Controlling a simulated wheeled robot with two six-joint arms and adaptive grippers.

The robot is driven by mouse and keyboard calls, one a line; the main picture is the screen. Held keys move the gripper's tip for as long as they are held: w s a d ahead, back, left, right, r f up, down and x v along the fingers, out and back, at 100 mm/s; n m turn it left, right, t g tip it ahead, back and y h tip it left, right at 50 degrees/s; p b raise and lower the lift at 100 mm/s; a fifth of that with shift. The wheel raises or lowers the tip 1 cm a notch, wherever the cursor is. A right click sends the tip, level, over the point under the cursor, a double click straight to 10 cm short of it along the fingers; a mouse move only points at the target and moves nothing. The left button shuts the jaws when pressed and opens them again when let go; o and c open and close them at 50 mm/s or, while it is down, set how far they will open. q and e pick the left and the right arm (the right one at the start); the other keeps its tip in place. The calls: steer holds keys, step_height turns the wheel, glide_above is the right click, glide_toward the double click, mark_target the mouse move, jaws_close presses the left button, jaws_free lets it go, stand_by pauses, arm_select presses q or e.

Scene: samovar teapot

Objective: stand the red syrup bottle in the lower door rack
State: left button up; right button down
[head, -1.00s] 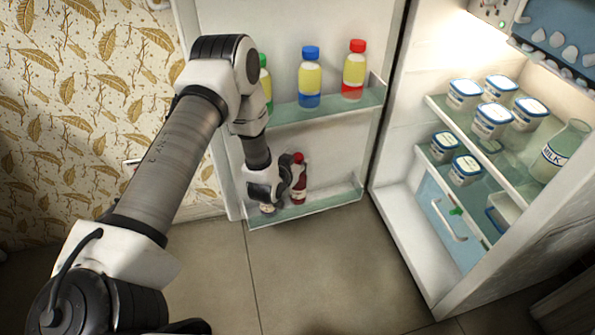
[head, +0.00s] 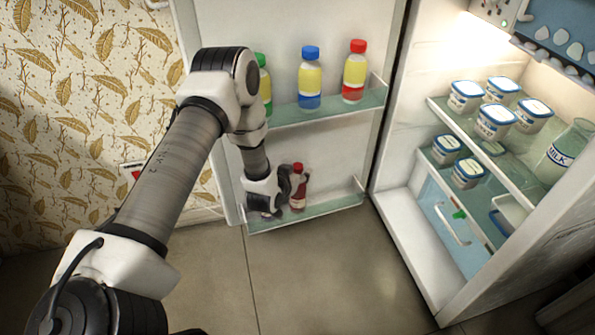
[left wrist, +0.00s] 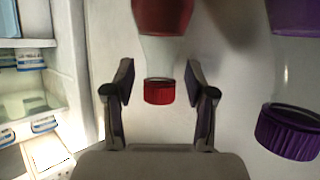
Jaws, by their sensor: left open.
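The red syrup bottle (head: 298,193) stands upright in the lower door rack (head: 320,208), with its base behind the clear front. My left gripper (head: 289,183) is beside it on the left, open. In the left wrist view the bottle's red cap (left wrist: 158,92) lies between the spread fingers of my left gripper (left wrist: 158,100), with a gap on each side. That view shows the bottle upside down. My right gripper is not in view.
A purple-capped bottle (left wrist: 288,130) is close by in the left wrist view; my gripper seems to hide it in the head view. Blue-capped (head: 310,78) and red-capped (head: 355,72) bottles stand on the upper door rack. The lower rack's right part is free.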

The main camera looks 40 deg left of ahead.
arm_select(q)
steer(key=p+v, duration=0.5)
steer(key=v, duration=0.6)
steer(key=s+d+f+m+g+h, duration=0.1)
steer(key=s+d+f+g+h, duration=0.1)
steer(key=s+d+f+g, duration=0.5)
steer(key=s+d+g, duration=0.2)
steer(key=s+d, duration=0.1)
steer(key=s, duration=0.6)
steer(key=s+d+f+g, duration=0.1)
steer(key=s+d+g, duration=0.2)
steer(key=s, duration=0.7)
steer(key=shift+f+m+g, duration=0.3)
steer(key=shift+f+m, duration=0.05)
steer(key=shift+m, duration=0.05)
